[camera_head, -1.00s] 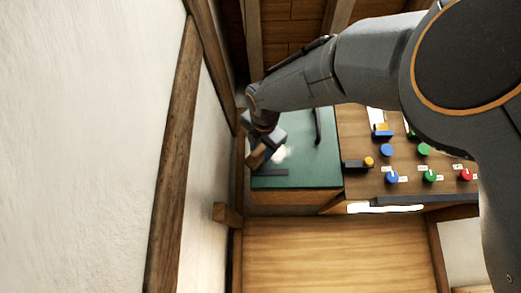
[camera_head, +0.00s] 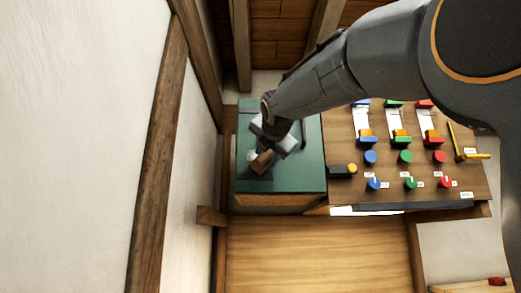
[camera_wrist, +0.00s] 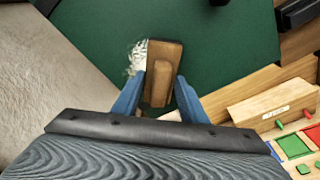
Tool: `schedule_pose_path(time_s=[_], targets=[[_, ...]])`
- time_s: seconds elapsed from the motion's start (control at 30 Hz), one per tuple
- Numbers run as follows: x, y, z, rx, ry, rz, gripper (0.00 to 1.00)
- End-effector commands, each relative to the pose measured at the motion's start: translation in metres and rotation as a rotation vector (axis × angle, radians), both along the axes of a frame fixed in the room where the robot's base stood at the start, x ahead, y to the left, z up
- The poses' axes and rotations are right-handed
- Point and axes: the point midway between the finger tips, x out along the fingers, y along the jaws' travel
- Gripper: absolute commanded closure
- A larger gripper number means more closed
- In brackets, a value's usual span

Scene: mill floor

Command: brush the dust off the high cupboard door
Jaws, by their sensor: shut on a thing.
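The cupboard door is a dark green panel (camera_head: 305,172) beside the whitewashed wall; it fills the upper part of the wrist view (camera_wrist: 230,60). My gripper (camera_wrist: 161,90) is shut on a wooden brush (camera_wrist: 163,62), its two blue fingers on either side of the handle block. In the head view the brush (camera_head: 262,162) lies over the left part of the door and appears to touch it. A whitish dust patch (camera_wrist: 138,57) shows along the brush's left edge, also in the head view (camera_head: 251,156). The brush hides any dust beneath it.
Right of the door is a wooden panel (camera_head: 345,140) with coloured knobs and sliders. A black piece with a yellow knob (camera_head: 352,168) sits beside the door. The wall with its timber post (camera_head: 155,150) is close on the left.

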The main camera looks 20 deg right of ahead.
Motion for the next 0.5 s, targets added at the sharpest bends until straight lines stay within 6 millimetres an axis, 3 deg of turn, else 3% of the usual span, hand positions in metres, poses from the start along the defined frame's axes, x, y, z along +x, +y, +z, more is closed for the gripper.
schedule_pose_path(time_s=[0.5], targets=[[-0.008, -0.029, 0.000, 0.000, 0.000, -0.003, 0.79]])
